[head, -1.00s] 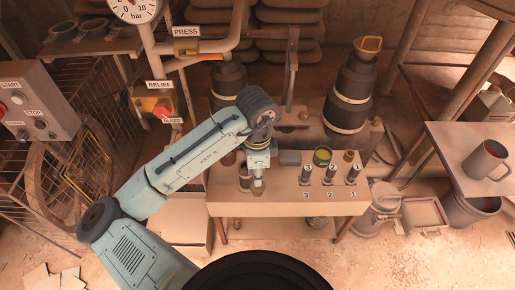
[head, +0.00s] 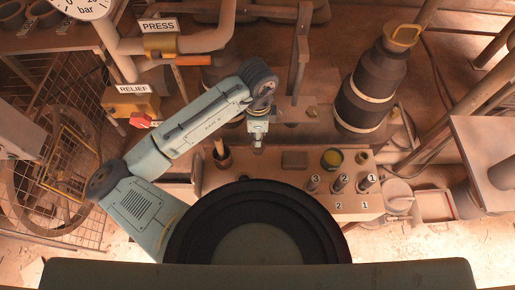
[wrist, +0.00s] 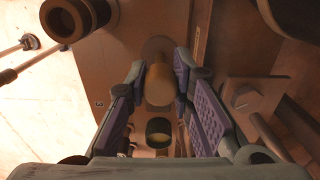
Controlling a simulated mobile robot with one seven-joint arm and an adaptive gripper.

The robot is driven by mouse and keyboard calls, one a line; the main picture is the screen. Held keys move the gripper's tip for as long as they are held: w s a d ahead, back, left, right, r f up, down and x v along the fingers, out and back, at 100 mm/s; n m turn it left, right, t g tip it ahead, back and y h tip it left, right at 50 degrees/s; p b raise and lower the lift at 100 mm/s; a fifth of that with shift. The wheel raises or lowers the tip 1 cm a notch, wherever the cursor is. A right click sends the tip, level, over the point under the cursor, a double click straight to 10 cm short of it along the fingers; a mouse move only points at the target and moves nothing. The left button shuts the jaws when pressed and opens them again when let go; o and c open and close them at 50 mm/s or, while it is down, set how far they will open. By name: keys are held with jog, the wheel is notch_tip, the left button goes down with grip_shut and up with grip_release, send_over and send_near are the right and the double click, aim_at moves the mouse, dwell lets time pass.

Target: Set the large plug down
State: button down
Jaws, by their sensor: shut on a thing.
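My gripper (head: 258,138) points down over the back left part of the bench (head: 235,198). In the wrist view, a tan cylindrical piece, apparently the large plug (wrist: 159,85), lies between the two padded fingers, and my gripper is shut on it. A round greyish part (wrist: 157,48) shows at its far end; I cannot tell whether it belongs to the plug or lies beyond it. In the head view the plug is too small and covered to make out well. I cannot tell whether it touches the bench.
A cup with a rod (head: 222,157) stands left of my gripper. A large dark cylinder (head: 370,85) stands behind.

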aim_at(257, 149)
notch_tip(257, 149, down, 8)
jog(key=shift+s+f, duration=0.1)
dwell(0.4)
jog(key=c, duration=1.4)
grip_release()
jog(key=shift+f, duration=0.1)
notch_tip(257, 149, up, 12)
jog(key=shift+r, duration=0.15)
